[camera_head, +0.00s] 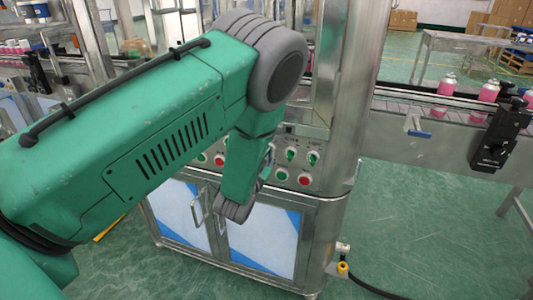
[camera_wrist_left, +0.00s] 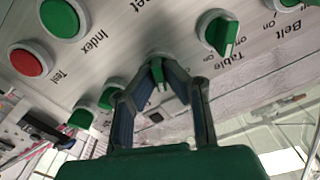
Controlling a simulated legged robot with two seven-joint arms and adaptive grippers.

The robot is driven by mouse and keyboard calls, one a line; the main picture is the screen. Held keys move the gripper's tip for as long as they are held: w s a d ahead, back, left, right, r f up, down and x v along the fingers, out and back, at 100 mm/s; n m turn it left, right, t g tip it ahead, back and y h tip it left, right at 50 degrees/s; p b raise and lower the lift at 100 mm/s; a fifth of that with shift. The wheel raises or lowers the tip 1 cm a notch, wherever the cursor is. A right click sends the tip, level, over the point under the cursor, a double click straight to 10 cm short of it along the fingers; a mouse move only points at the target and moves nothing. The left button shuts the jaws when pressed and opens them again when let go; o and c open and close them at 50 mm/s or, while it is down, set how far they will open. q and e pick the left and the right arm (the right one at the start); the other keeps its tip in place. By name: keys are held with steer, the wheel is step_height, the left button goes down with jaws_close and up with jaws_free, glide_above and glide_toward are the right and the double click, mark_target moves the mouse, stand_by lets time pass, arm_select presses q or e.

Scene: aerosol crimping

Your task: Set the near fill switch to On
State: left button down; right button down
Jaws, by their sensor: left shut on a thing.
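The control panel on the steel machine carries several green switches and red and green buttons. In the left wrist view my left gripper (camera_wrist_left: 160,82) is shut on a green switch knob (camera_wrist_left: 157,74), with one finger on each side of it. The label of this gripped switch is not readable, so I cannot confirm its name or setting. In the head view my left arm covers part of the panel (camera_head: 325,183), and the gripper (camera_head: 267,165) is mostly hidden behind the forearm at the panel's front. My right gripper is not in view.
A green switch by the label Table (camera_wrist_left: 222,35) sits to the right of the gripped one. Two more green switches (camera_wrist_left: 109,95) are to its left. A red button (camera_wrist_left: 30,62) and a green button (camera_wrist_left: 63,18) are farther left. A conveyor with pink cans (camera_head: 447,86) runs at right.

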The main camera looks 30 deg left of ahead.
arm_select(q)
steer(key=shift+w+d+m, duration=0.1)
steer(key=shift+d+m, duration=0.05)
steer(key=shift+m, duration=0.75)
steer(key=c, duration=1.7)
jaws_free()
steer(key=shift+w+f, duration=0.15)
steer(key=shift+w, duration=0.05)
steer(key=shift+s, duration=0.15)
steer(key=v, duration=1.1)
steer(key=shift+s, duration=0.35)
steer(key=shift+f, duration=0.1)
